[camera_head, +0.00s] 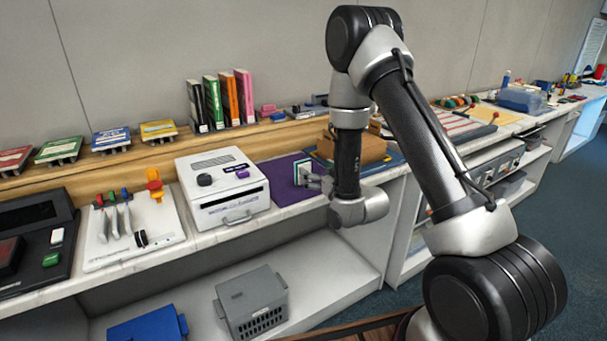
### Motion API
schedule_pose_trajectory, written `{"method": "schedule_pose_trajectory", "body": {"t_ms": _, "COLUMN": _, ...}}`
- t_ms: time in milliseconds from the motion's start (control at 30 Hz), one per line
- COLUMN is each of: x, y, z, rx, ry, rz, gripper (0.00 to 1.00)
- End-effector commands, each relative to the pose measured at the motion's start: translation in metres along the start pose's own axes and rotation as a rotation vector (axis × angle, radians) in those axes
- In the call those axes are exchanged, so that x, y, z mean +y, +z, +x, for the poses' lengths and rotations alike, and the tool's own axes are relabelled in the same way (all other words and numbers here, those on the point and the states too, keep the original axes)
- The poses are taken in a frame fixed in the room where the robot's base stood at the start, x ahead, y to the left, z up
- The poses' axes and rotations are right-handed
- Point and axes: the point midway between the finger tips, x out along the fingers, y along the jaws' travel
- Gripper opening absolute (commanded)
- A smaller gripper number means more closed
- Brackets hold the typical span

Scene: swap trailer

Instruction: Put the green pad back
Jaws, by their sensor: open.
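A small upright square piece (301,172) with a pale face and a dark green edge stands at the purple mat (284,185), right of the white box device. It looks like the green pad, but it is small and partly covered. My gripper (309,178) is open right beside it, reaching in from the right. Whether the fingers touch it cannot be told. A small green block (51,259) also lies on the black tray (66,273) at the far left, below a white block (57,236).
The white device (221,190) stands close left of my gripper, and brown boxes (352,148) stand behind my wrist. A white tool board (152,228) lies farther left. Several binders (222,99) stand on the back ledge. A grey crate (252,302) and blue bin (148,327) sit below.

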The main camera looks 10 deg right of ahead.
Motion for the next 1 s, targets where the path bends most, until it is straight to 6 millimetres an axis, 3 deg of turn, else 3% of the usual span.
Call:
{"method": "schedule_pose_trajectory", "body": {"t_ms": 33, "x": -0.004, "y": 0.011, "z": -0.002, "rx": 0.02, "ry": -0.007, "rz": 0.004, "gripper": 0.8}}
{"method": "schedule_pose_trajectory", "body": {"t_ms": 233, "x": -0.01, "y": 0.02, "z": -0.004, "rx": 0.087, "ry": -0.017, "rz": 0.012, "gripper": 0.8}}
{"method": "schedule_pose_trajectory", "body": {"t_ms": 733, "x": -0.003, "y": 0.009, "z": 0.062, "rx": 0.091, "ry": -0.017, "rz": 0.012, "gripper": 0.8}}
{"method": "schedule_pose_trajectory", "body": {"t_ms": 1000, "x": -0.003, "y": 0.009, "z": 0.07, "rx": 0.089, "ry": -0.017, "rz": 0.013, "gripper": 0.8}}
